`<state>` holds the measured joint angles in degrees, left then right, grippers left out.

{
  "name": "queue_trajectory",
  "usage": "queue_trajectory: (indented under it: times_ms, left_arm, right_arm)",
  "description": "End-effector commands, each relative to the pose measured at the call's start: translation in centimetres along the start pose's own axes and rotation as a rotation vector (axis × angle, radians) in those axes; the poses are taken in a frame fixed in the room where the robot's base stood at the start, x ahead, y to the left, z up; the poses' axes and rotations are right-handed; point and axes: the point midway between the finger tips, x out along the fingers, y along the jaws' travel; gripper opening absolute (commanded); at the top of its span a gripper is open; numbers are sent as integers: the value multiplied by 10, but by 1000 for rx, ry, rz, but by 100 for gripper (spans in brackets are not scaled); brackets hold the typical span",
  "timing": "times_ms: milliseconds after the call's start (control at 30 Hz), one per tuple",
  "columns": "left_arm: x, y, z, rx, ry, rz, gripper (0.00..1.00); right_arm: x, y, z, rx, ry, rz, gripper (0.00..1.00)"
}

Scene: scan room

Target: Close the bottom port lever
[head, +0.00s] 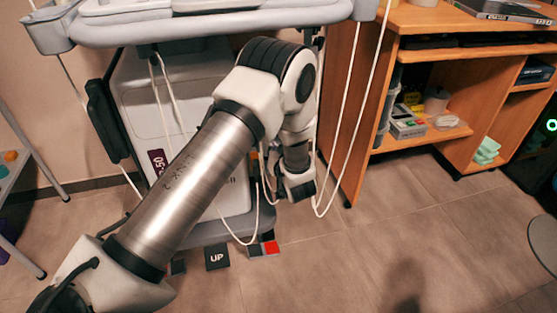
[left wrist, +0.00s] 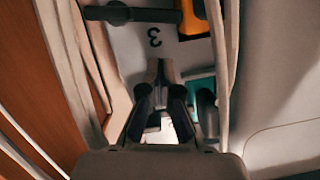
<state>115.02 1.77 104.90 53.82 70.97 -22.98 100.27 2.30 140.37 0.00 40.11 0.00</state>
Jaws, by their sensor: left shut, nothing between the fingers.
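My left arm crosses the head view from the lower left to the white ultrasound-style cart (head: 140,85). Its wrist end is beside the cart's right side, and the fingers are hidden there. In the left wrist view my left gripper (left wrist: 160,72) is shut and empty, pointing at a pale panel (left wrist: 130,50) marked 3. A dark bar with a rounded end (left wrist: 118,13), probably a port lever, lies across the panel above the fingertips, apart from them in the picture. An orange part (left wrist: 194,18) adjoins it. I cannot tell which port is the bottom one. My right gripper is out of view.
White cables (head: 346,130) hang near my wrist; cables (left wrist: 226,60) also flank the fingers in the left wrist view. A teal part (left wrist: 197,87) sits right of them. A wooden shelf unit (head: 410,48) stands at the right. The floor (head: 420,235) in front is clear.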

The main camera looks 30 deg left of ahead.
Motion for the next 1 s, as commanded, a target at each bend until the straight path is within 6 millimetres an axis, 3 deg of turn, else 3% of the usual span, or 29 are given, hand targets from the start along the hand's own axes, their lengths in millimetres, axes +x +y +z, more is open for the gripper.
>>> queue_trajectory:
  times_ms: [33,133,567,733,833,1000]
  left_arm:
    - [3,2,18,5,-3,1,0]
    - [5,1,27,5,-3,1,0]
    - [5,0,31,1,-2,3,0]
    - [8,-3,42,-99,-5,26,0]
    - [8,-5,46,-128,-8,34,0]
    - [10,-4,55,-126,-13,33,0]
  right_arm:
    - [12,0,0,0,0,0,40]
    - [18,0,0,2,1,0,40]
    - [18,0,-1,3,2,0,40]
    - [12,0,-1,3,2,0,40]
    - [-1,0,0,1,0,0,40]
    - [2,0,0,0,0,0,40]
